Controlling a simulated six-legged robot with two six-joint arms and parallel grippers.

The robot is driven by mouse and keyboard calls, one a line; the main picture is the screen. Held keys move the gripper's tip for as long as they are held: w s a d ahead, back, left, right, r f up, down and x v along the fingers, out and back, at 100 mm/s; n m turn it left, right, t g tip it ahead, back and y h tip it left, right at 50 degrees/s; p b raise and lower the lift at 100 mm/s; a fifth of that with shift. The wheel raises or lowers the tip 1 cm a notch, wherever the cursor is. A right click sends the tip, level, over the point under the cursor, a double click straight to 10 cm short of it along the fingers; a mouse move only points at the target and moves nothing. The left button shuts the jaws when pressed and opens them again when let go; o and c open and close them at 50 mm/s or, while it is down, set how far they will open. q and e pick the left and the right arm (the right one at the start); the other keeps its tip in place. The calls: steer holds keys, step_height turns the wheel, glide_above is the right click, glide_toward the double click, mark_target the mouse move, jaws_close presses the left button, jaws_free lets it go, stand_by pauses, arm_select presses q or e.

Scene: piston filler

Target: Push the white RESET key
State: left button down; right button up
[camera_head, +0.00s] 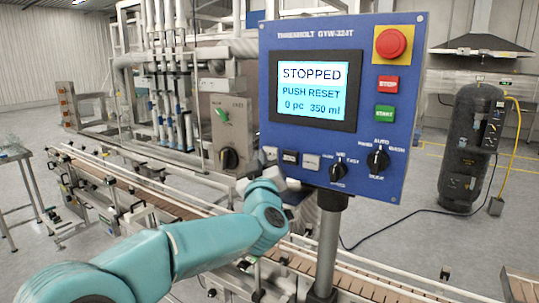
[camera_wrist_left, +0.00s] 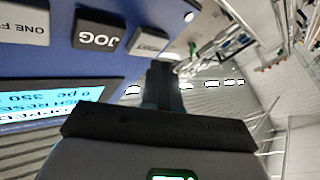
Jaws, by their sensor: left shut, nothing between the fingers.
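The white RESET key (camera_head: 270,154) is at the lower left corner of the blue control panel (camera_head: 264,95). In the left wrist view the pale key (camera_wrist_left: 150,42) sits beside the black JOG key (camera_wrist_left: 98,30), its lettering hard to read. My left gripper (camera_wrist_left: 162,72) is shut and empty, its fingertips close to the RESET key in that view; I see no clear contact. In the head view my left arm reaches up to just below the key, and the fingers are hard to make out. The screen (camera_head: 311,90) reads STOPPED, PUSH RESET, 0 pc 350 ml. My right gripper is not in view.
A black JOG key (camera_head: 290,157) and a grey key (camera_head: 311,162) lie right of RESET, then two black knobs. A red emergency button (camera_head: 392,43), red STOP (camera_head: 388,84) and green START (camera_head: 384,112) line the panel's right side. The conveyor (camera_head: 150,205) runs behind my arm.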

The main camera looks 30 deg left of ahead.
arm_select(q)
steer(key=shift+w, duration=0.2)
steer(key=shift+w, duration=0.3)
stand_by(0.6)
steer(key=shift+w+r+p, duration=0.1)
steer(key=shift+r+p, duration=0.3)
steer(key=shift+p, duration=0.1)
stand_by(0.7)
steer(key=shift+d+f+b, duration=0.1)
steer(key=shift+f+b, duration=0.55)
